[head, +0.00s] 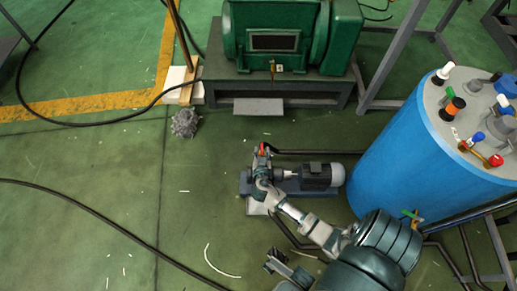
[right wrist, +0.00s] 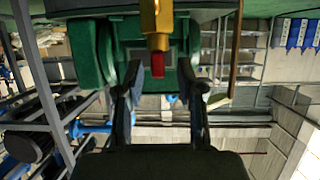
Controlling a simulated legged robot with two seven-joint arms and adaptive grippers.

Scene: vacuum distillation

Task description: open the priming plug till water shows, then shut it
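A small grey pump with a motor (head: 316,176) sits on a base plate on the floor. A red part (head: 264,149) shows at the pump's left end. My right gripper (head: 262,160) reaches this end from the lower right. In the right wrist view its two fingers (right wrist: 159,80) are apart. A brass fitting (right wrist: 156,18) with a red end (right wrist: 157,65) hangs into the gap between them; I see no finger closed on it. No water is visible. A dark jointed part of mine shows at the bottom of the head view; I cannot tell whether it is my left gripper.
A blue tank (head: 405,155) with fittings on its lid stands right of the pump. A green machine (head: 270,35) on a dark stand is behind. Dark pipes run beside the pump. A black hose (head: 90,215) crosses the mostly clear floor at left.

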